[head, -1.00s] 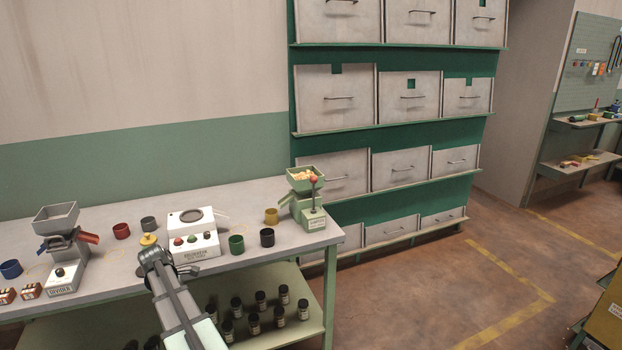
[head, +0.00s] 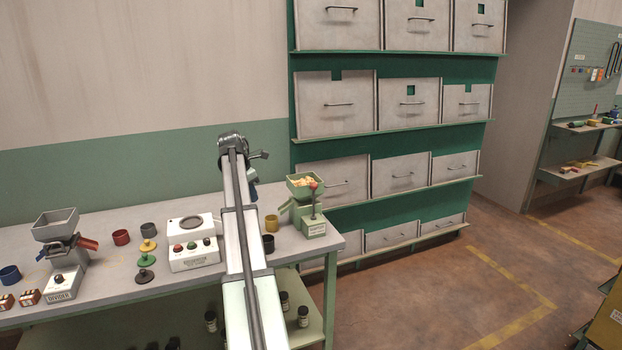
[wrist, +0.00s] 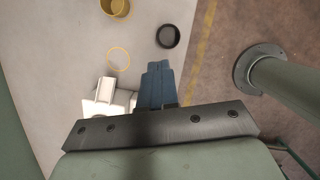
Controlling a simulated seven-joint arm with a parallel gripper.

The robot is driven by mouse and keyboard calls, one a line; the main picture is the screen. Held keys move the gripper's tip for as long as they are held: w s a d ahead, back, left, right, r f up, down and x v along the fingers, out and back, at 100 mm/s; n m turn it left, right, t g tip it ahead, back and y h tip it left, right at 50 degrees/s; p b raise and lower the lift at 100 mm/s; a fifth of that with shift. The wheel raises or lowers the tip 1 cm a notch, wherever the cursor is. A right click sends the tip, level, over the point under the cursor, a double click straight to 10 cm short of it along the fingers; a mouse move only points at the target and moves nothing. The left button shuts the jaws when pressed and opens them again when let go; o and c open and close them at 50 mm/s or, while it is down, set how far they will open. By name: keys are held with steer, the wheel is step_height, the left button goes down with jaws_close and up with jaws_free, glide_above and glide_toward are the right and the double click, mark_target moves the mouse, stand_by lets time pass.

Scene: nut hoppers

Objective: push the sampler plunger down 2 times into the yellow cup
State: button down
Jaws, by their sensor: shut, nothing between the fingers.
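The sampler (head: 313,227) is a pale green device at the bench's right end, with a hopper of nuts. Its plunger (head: 313,186) has a red ball knob, which stands up at the front. The yellow cup (head: 271,223) stands on the bench left of the sampler and shows at the top edge of the wrist view (wrist: 116,8). My gripper (head: 253,177) is raised left of the hopper, partly hidden by my arm. Its blue fingers (wrist: 157,85) are shut and empty above the bench. The plunger is not recognisable in the wrist view.
A black cup (wrist: 168,36) stands near the bench edge. A thin yellow ring (wrist: 118,59) is marked on the bench. The moisture meter (head: 193,243) is left of my arm, with yellow (head: 148,245) and green (head: 145,260) knobbed pieces beside it. The divider (head: 62,255) is further left.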

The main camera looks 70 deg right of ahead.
steer(key=s+d+r+n, duration=0.1)
steer(key=s+d+r, duration=1.1)
steer(key=d+r, duration=0.1)
steer(key=shift+s+d+r+n+h, duration=0.3)
steer(key=shift+d+r, duration=0.1)
steer(key=shift+r, duration=0.25)
steer(key=shift+f, duration=0.1)
steer(key=x, duration=1.4)
steer(key=shift+w, duration=0.2)
